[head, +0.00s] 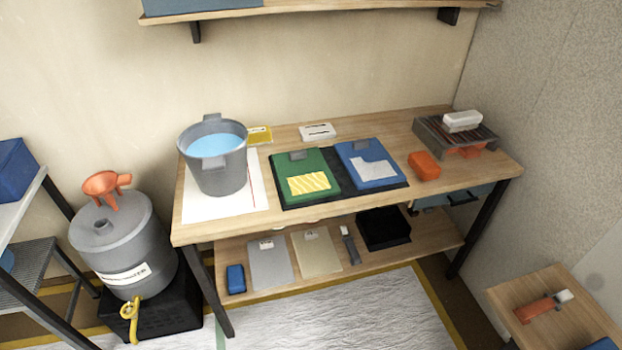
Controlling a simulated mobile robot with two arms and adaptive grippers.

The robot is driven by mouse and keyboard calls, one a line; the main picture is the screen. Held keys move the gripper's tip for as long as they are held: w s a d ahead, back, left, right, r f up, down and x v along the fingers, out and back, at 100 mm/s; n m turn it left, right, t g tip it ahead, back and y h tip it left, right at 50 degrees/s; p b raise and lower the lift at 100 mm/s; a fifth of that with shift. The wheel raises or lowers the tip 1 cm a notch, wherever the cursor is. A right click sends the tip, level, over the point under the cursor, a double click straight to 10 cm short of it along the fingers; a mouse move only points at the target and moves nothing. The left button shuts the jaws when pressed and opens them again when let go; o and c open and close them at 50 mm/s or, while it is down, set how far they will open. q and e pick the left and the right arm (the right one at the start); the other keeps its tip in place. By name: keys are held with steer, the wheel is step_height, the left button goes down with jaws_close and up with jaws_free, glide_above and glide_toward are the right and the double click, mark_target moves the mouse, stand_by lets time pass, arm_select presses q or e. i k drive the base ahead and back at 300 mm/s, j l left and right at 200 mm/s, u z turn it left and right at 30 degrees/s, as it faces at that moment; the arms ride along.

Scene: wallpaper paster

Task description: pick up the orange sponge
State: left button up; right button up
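An orange block (424,166), which looks like the orange sponge, lies on the wooden table (404,205) near its right front edge. It sits to the right of the blue clipboard and in front of a dark slatted rack. Nothing touches its top. A second orange piece (465,151) shows partly under the rack; I cannot tell what it is. Neither of my grippers is in view.
A grey bucket of water (217,171) stands at the table's left. Green (306,165) and blue (376,151) clipboards lie on a dark mat in the middle. The slatted rack (430,131) holds a white block (462,120). A wooden shelf (310,12) hangs above.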

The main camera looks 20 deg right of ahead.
mark_target(422, 165)
steer(key=i+l+z, duration=0.1)
steer(key=i+l, duration=0.15)
steer(key=l, duration=0.2)
steer(key=i+l+z, duration=0.15)
steer(key=l, duration=0.25)
steer(key=i+l+z, duration=0.1)
steer(key=i+l, duration=0.3)
